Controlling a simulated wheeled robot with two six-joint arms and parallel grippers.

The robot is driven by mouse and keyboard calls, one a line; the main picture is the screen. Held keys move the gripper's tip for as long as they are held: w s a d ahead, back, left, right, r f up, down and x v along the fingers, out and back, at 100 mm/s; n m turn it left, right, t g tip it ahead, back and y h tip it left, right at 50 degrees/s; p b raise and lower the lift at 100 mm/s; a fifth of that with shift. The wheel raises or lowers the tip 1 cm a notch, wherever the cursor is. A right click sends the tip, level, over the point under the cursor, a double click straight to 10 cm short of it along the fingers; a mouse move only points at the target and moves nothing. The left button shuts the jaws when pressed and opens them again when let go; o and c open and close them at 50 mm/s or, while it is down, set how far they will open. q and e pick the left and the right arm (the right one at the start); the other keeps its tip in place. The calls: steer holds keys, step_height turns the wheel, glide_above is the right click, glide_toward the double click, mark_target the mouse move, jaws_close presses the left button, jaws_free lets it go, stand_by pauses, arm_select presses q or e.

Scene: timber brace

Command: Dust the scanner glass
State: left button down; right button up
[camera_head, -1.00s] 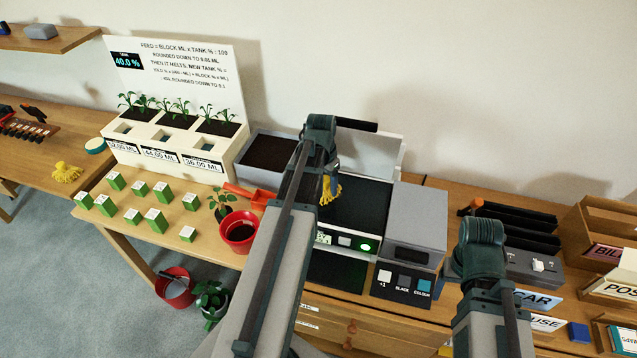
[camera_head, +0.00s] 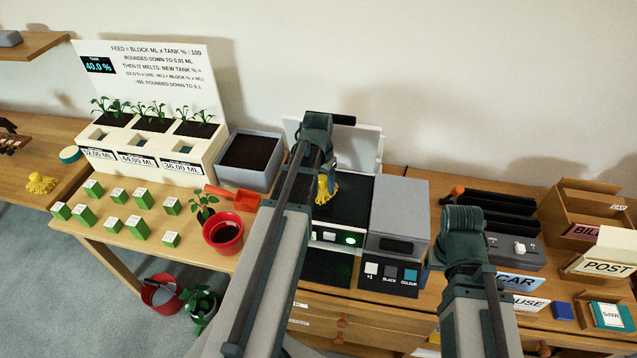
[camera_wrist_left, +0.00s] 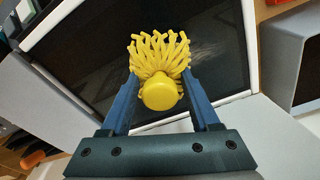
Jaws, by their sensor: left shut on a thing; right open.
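The scanner's dark glass (camera_head: 356,205) lies under a raised white lid (camera_head: 369,146) and also fills much of the left wrist view (camera_wrist_left: 95,45). My left gripper (camera_wrist_left: 160,90) is shut on a yellow duster (camera_wrist_left: 160,55) with stringy strands and a round knob, over the glass. The duster also shows in the head view (camera_head: 327,190), partly behind my left arm. Whether its strands touch the glass I cannot tell. My right arm stands to the right of the scanner. Its gripper is hidden.
A grey box unit (camera_head: 400,215) stands right of the glass. Left are a red pot (camera_head: 222,234), a soil box (camera_head: 249,152) and several green blocks (camera_head: 137,227). Another yellow duster (camera_head: 40,184) lies on the far-left desk. Sorting boxes (camera_head: 590,215) stand at the right.

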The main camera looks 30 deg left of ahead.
arm_select(q)
steer(key=shift+f, duration=0.2)
steer(key=shift+r, duration=0.1)
steer(key=shift+s+a, duration=0.3)
steer(key=shift+a, duration=0.7)
steer(key=shift+s+a, duration=0.3)
steer(key=shift+a, duration=0.65)
steer(key=shift+s+a, duration=0.25)
steer(key=shift+a, duration=0.65)
steer(key=shift+s+a, duration=0.25)
steer(key=shift+a, duration=0.65)
steer(key=shift+r, duration=0.15)
